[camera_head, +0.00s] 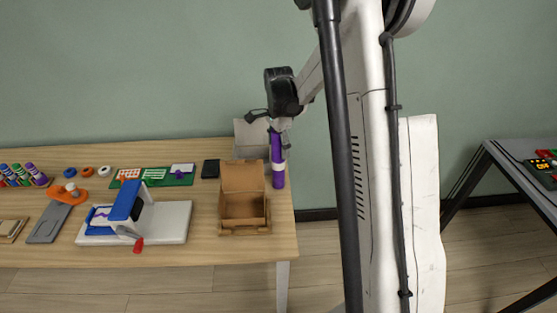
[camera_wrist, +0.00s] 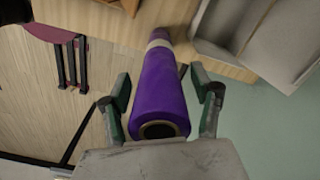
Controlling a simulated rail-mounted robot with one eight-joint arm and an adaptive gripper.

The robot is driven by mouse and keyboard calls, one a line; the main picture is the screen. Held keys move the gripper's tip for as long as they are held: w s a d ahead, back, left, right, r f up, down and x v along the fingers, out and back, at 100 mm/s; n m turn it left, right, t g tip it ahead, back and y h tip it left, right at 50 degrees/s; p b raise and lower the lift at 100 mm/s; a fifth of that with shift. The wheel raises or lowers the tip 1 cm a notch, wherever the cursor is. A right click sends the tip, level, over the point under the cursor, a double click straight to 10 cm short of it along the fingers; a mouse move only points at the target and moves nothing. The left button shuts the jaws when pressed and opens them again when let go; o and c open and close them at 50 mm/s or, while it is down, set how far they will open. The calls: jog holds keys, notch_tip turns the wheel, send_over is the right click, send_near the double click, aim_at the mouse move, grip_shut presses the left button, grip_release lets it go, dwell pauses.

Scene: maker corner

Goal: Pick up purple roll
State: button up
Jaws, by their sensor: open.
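The purple roll (camera_head: 278,163) stands upright near the right end of the wooden table in the head view, just right of the cardboard box. It has a pale band around it. In the wrist view the purple roll (camera_wrist: 160,92) points its hollow end toward the camera and lies between my fingers. My gripper (camera_wrist: 162,100) is open, with one finger on each side of the roll and a gap to each. In the head view my gripper (camera_head: 281,124) is at the top of the roll; its fingers are too small to make out.
An open cardboard box (camera_head: 243,227) stands left of the roll. A grey bin (camera_head: 250,135) stands behind it, close to the roll in the wrist view (camera_wrist: 240,30). A blue and white press (camera_head: 130,205) and several small items lie further left. The table's right edge is close.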

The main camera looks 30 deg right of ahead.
grip_shut()
dwell(0.4)
